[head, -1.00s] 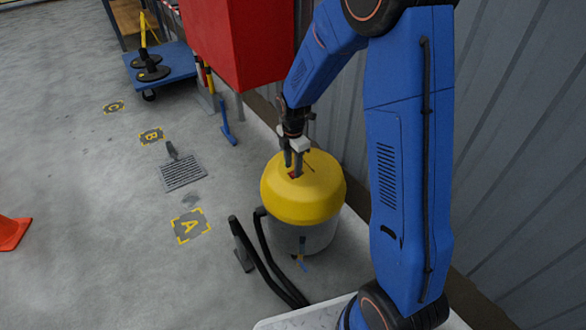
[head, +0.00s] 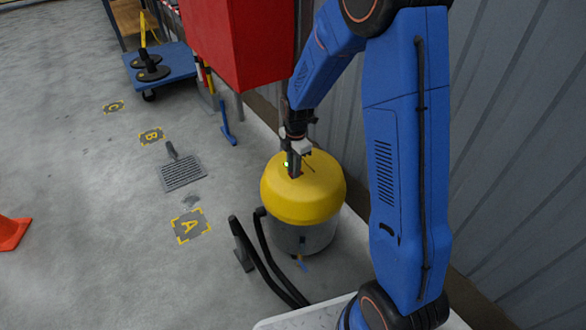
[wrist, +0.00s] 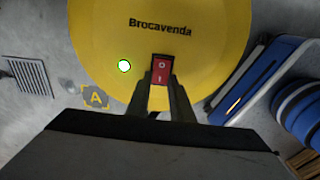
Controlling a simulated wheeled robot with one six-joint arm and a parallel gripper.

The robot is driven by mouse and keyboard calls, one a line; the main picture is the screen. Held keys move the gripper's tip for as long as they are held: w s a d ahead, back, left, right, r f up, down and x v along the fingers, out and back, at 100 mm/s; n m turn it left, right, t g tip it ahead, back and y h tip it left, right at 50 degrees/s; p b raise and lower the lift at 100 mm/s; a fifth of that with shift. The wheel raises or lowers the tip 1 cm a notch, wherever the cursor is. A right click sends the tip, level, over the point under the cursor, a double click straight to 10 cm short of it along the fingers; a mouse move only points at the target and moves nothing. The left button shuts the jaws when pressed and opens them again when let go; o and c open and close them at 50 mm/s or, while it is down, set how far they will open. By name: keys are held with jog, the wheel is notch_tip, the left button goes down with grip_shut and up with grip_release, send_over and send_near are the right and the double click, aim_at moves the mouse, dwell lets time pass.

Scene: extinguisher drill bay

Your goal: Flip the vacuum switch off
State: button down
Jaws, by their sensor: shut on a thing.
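The vacuum (head: 320,198) is a drum with a yellow lid and a grey body, standing upright on the floor by the wall. Its lid (wrist: 210,45) fills the top of the wrist view. A red rocker switch (wrist: 161,70) marked O and I sits on the lid. In the head view my gripper (head: 296,172) hides the switch.
A black hose (head: 265,262) curves in front of the vacuum. A red cabinet (head: 235,45) and the grey wall (head: 510,120) stand close behind. The floor at left is mostly clear.

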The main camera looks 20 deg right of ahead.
jog(key=shift+w+d+g+y, duration=0.1)
jog(key=shift+d+g+y, duration=0.3)
jog(key=shift+y, duration=0.6)
jog(key=c, duration=1.6)
grip_release()
jog(key=shift+r, duration=0.1)
jog(key=shift+o, duration=0.2)
jog(key=shift+r, duration=0.1)
jog(key=v, duration=1.7)
jog(key=shift+d, duration=0.2)
jog(key=shift+r, duration=0.1)
